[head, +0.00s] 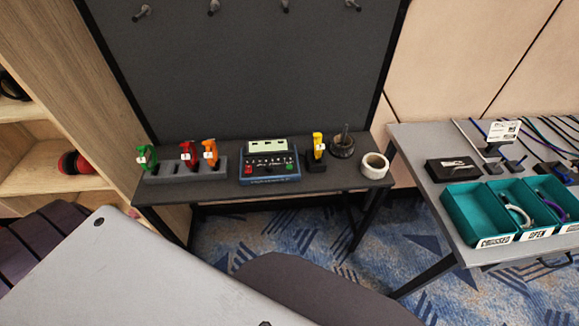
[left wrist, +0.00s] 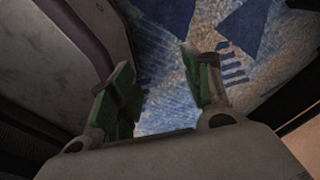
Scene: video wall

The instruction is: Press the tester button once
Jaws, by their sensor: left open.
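The tester (head: 269,163) is a blue box with a pale display, a row of small controls, a red button (head: 248,170) at its lower left and a green button (head: 289,166) at its lower right. It sits on the dark bench (head: 230,192) at the middle of the head view. My left gripper (left wrist: 160,75) shows in the left wrist view, open and empty, with its green-padded fingers apart over the blue carpet. The tester is not in the left wrist view. Neither gripper shows in the head view.
A grey rack (head: 185,172) with green, red and orange tools stands left of the tester. A yellow tool (head: 318,147), a dark round holder (head: 342,145) and a white tape roll (head: 374,166) stand right. A grey table (head: 440,222) with teal labelled bins (head: 480,212) is farther right.

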